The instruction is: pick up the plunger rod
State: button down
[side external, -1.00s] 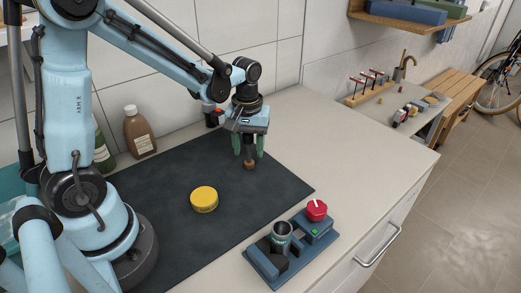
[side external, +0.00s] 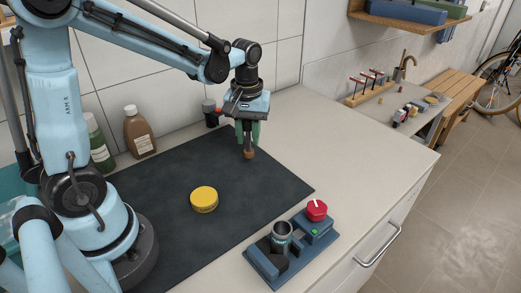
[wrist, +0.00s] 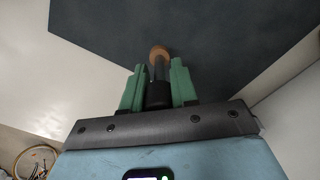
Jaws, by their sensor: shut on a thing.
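The plunger rod (side external: 248,147) is a dark rod with a brown-orange tip pointing down. My gripper (side external: 248,132) has green fingers shut on it, and it hangs upright above the dark mat (side external: 160,190). In the wrist view the rod (wrist: 159,70) runs out between the two green fingers of my gripper (wrist: 158,88), with its brown tip beyond them. The upper end of the rod is hidden inside the gripper.
A yellow round lid (side external: 204,199) lies on the mat. A blue fixture (side external: 262,265) with a metal cup (side external: 281,237) and a red knob (side external: 316,210) stands at the front right. Brown (side external: 139,132) and green (side external: 99,145) bottles stand by the wall.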

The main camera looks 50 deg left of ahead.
jog(key=s+d+r, duration=0.4)
jog(key=d+r, duration=0.3)
jog(key=d, duration=0.3)
jog(key=s+a+f, duration=0.2)
jog(key=s+a, duration=0.5)
jog(key=s, duration=0.4)
jog(key=shift+s+d+f, duration=0.1)
jog(key=shift+f, duration=1.3)
jog(key=shift+s+d+f, duration=0.1)
jog(key=shift+f, duration=1.25)
jog(key=shift+f, duration=0.6)
notch_tip(320, 180, up, 7)
dwell(0.4)
jog(key=shift+w, duration=0.1)
dwell(0.3)
